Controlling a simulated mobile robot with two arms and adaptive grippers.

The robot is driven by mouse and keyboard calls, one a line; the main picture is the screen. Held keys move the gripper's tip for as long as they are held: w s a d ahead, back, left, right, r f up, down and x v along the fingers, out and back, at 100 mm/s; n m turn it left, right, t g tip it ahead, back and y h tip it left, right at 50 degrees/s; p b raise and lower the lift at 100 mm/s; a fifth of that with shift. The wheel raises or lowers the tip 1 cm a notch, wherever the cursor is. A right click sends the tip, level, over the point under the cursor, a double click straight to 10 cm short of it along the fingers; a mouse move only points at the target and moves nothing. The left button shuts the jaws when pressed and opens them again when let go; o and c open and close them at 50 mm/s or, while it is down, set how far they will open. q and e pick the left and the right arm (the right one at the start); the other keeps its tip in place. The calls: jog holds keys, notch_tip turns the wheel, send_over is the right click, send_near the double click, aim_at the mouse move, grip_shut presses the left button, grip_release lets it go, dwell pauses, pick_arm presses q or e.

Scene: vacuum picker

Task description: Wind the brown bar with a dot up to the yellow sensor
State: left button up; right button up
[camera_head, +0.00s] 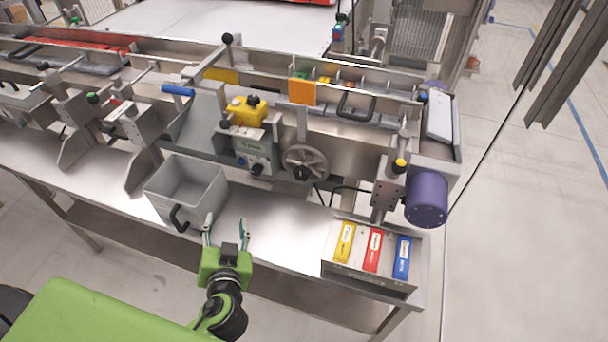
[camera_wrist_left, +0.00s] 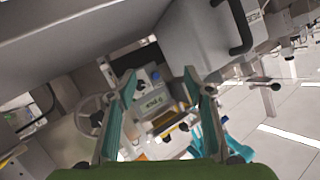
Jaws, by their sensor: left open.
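My left gripper (camera_head: 227,224) is open and empty, its two teal fingers apart above the steel bench, just right of the grey bin. The fingers also show in the left wrist view (camera_wrist_left: 160,84). A grey handwheel (camera_head: 305,160) with a dark hub knob is on the machine's front, farther back and to the right of the gripper; it shows at the left in the wrist view (camera_wrist_left: 87,114). A yellow block (camera_head: 246,111) with black knobs sits above a grey control box (camera_head: 255,154). I cannot make out a brown bar with a dot, nor tell which yellow part is the sensor.
A grey bin (camera_head: 186,190) with a black handle stands left of the gripper. A rack with yellow, red and blue labelled pieces (camera_head: 371,273) is at the right bench end, below a purple motor (camera_head: 426,199). The bench (camera_head: 278,236) between bin and rack is clear.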

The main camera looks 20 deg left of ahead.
pick_arm(q)
jog(key=w+d+r+m+t+h, duration=0.2)
jog(key=w+d+r+t, duration=0.1)
jog(key=d+r, duration=0.1)
jog(key=m+t+h, duration=0.2)
jog(key=m+h, duration=0.3)
send_near(301, 176)
jog(key=w+p, duration=0.3)
jog(key=w, duration=0.5)
jog(key=shift+w+d+p, duration=0.1)
jog(key=shift+w+p, duration=0.2)
jog(key=shift+w, duration=0.1)
jog(key=shift+w+f, duration=0.1)
jog(key=shift+w, duration=0.7)
jog(key=c, duration=1.1)
